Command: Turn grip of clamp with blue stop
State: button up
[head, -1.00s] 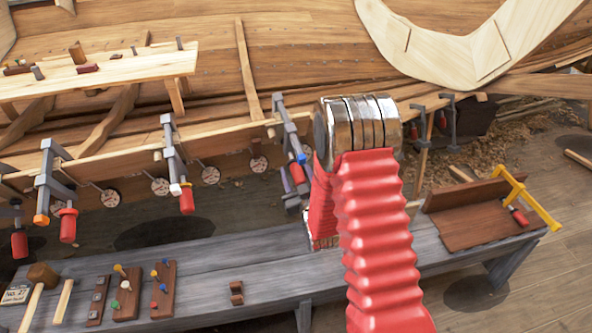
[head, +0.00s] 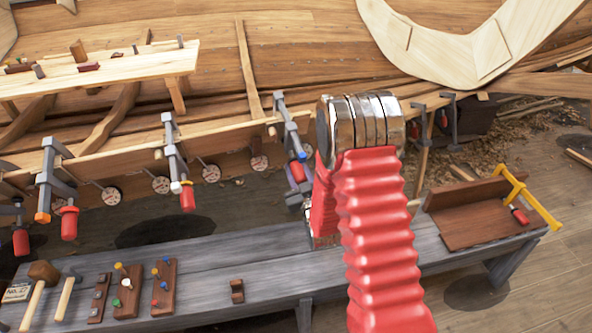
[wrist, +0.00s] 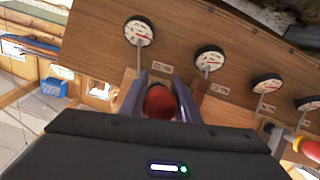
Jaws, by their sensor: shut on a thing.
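The clamp with the blue stop (head: 301,155) hangs on the plank edge, just left of my arm in the head view. Its grey bar (head: 287,125) slants down to the stop. My gripper (head: 297,180) is at the clamp's lower end, and its purple-grey fingers cover most of the grip there. In the wrist view the round red grip (wrist: 160,101) sits between the two fingers of my gripper (wrist: 161,92), which is shut on it. My red sleeved arm hides what lies behind it.
Clamps with a white stop (head: 176,187) and an orange stop (head: 42,218) hang to the left. Several round dials (wrist: 209,60) line the plank close to my gripper. The grey bench (head: 210,255) below carries mallets, peg boards and a brown tray (head: 470,240).

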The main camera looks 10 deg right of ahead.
jog(key=m+y, duration=0.2)
jog(key=shift+a+m, duration=0.2)
jog(key=shift+m, duration=0.1)
jog(key=m+y, duration=0.2)
jog(key=shift+s+a+m, duration=0.1)
jog(key=shift+a+m, duration=0.15)
jog(key=shift+m, duration=0.05)
jog(key=shift+r+g+y, duration=0.1)
jog(key=shift+g+y, duration=0.2)
jog(key=o, duration=1)
jog(key=shift+o, duration=0.2)
jog(key=shift+s, duration=0.15)
jog(key=v, duration=1.3)
jog(key=shift+s, duration=0.25)
